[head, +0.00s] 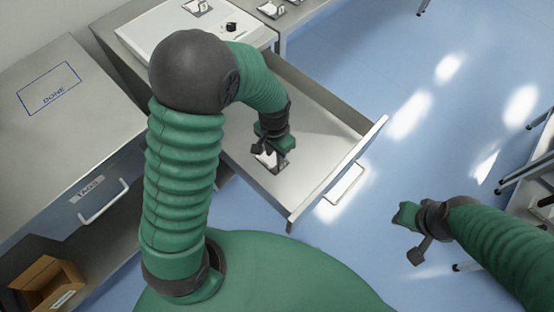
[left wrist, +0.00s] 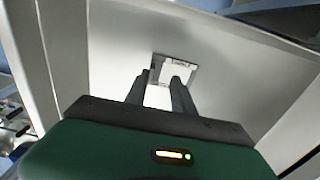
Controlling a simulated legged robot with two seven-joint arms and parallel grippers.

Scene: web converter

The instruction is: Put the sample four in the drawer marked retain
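A small dark plate with a white piece on it, a sample (head: 270,160), is in the pulled-out metal drawer (head: 313,150). No number can be read on it, and no label shows on this drawer. My left gripper (head: 267,148) reaches down into the drawer right at the sample. In the left wrist view its fingers (left wrist: 164,78) stand apart, with the sample (left wrist: 178,67) at their tips; I see no clear grip, and contact is unclear. My right gripper (head: 408,233) is open and empty over the floor, right of the drawer.
More samples (head: 272,9) lie on the bench behind the drawer, beside a white device with a black knob (head: 231,27). At left, a metal cabinet has a "DONE" outline (head: 50,88) and a shut, labelled drawer (head: 88,193). A cardboard box (head: 50,283) stands below.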

